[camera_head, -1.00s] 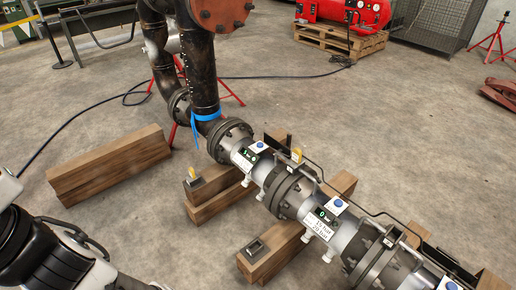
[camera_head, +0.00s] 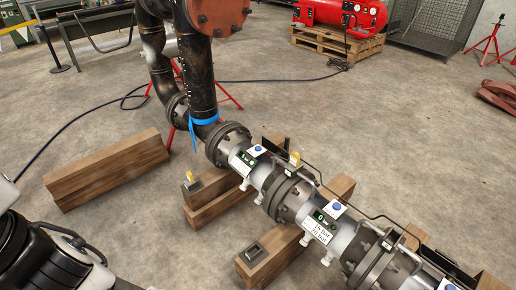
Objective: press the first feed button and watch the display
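A flanged pipe spool (camera_head: 290,195) runs from the upper middle to the lower right, resting on timber blocks. Two units with small green-lit displays sit on it. The upper display (camera_head: 245,157) has a blue button (camera_head: 258,149) beside it; its reading is too small to be sure of. The second display (camera_head: 320,217) seems to read 0, with a blue button (camera_head: 337,206) beside it and a white label below reading about 15 bar and 20 bar. A third blue button (camera_head: 448,286) shows at the bottom edge. My gripper is not in view; part of my arm shows at lower left.
Timber beams (camera_head: 105,170) lie left of the spool. A dark vertical pipe (camera_head: 200,75) with a blue strap joins its upper end. A red compressor (camera_head: 340,15) on a pallet stands at the back. A dark cable crosses the floor.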

